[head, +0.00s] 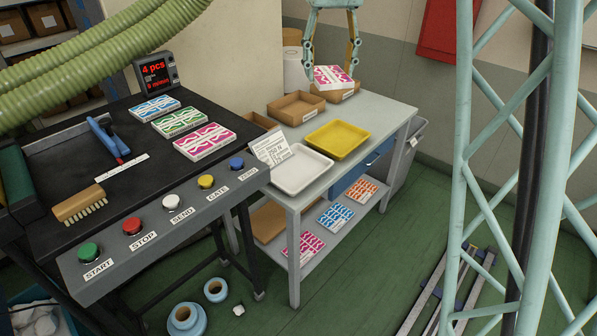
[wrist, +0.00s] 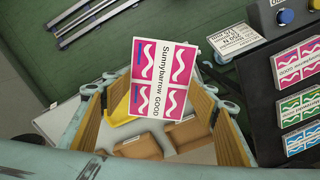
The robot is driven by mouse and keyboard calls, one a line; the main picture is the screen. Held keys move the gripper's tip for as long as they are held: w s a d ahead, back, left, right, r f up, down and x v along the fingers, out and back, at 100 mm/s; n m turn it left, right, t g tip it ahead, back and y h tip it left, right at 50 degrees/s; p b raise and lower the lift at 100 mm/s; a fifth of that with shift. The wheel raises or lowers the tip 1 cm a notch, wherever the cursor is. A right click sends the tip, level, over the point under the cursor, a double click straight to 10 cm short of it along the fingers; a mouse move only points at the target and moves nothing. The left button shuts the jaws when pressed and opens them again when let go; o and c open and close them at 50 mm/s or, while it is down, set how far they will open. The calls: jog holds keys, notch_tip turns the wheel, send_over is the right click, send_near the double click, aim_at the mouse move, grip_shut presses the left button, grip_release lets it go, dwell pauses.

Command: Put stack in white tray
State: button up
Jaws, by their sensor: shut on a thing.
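My gripper (head: 331,70) is above the far end of the grey side table, shut on a pink-and-white stack (head: 333,78). In the wrist view the stack (wrist: 162,80) lies between the fingers, its label reading "Sunnybarrow GOOD". It hangs above the brown boxes at the back. The white tray (head: 301,171) sits at the near end of the table, looks empty, and is well apart from the stack. In the wrist view I cannot make out the white tray, as the stack covers much of the table.
A yellow tray (head: 337,139) stands beside the white tray, toward the gripper. An open brown box (head: 296,108) is behind it. A sign card (head: 270,149) leans by the white tray's left. Blue, green and pink stacks (head: 204,141) lie on the black bench. A lattice column (head: 478,165) rises at right.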

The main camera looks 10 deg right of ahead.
jog(key=shift+f, duration=0.1)
jog(key=w+a+f+m+p, duration=0.1)
jog(key=w+a+f+m, duration=0.1)
jog(key=f, duration=0.8)
jog(key=w+a+f+m+p, duration=0.2)
jog(key=w+f+m, duration=0.3)
jog(key=f, duration=0.5)
jog(key=w+a+f+m+p, duration=0.1)
jog(key=w+a+f+m, duration=0.2)
jog(key=f, duration=0.7)
jog(key=shift+w+f+m+p, duration=0.35)
jog(key=shift+w+m, duration=0.25)
jog(key=shift+w, duration=0.35)
jog(key=shift+f, duration=0.1)
send_over(295, 171)
jog(key=shift+f, duration=3)
jog(key=shift+s+f, duration=0.1)
jog(key=shift+f, duration=1.8)
jog(key=shift+f+b, duration=0.1)
jog(key=shift+b, duration=0.25)
